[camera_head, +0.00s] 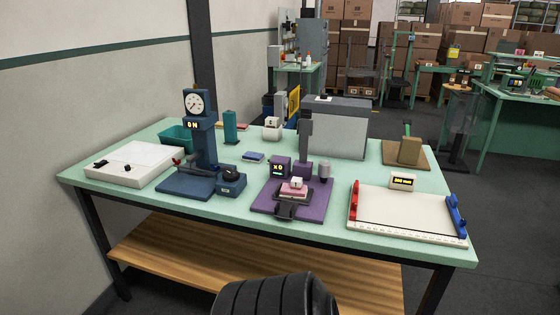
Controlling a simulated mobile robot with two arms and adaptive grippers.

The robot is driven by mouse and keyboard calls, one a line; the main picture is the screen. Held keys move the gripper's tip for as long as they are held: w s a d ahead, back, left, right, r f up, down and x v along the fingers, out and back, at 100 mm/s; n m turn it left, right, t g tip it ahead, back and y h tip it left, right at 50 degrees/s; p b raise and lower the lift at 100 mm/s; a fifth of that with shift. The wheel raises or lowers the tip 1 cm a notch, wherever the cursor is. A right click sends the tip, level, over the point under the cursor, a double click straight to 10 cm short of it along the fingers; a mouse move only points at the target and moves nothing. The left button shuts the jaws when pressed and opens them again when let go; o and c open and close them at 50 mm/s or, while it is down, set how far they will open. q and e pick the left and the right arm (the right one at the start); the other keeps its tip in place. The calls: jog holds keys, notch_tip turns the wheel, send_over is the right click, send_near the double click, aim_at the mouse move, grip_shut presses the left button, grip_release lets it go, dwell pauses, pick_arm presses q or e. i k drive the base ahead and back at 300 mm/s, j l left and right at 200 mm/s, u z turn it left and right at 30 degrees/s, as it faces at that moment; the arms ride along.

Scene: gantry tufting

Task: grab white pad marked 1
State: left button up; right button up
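No marking "1" can be read with certainty at this size. A small white block (297,182) with a dark mark sits on a pink pad (293,190) in the purple device (262,200) at the middle of the table. Another white rounded piece (272,133) with a dark mark on top stands farther back on the table. I cannot tell which of them, if either, is the white pad marked 1.
The green table (340,174) also holds a blue gauge press (204,145), a white flat panel (133,163) at left, and a white board (407,215) with red and blue ends at right. A grey box (337,130) stands behind. Bare tabletop lies between the devices.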

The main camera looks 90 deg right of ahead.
aim_at(296, 182)
jog(key=z, duration=2.15)
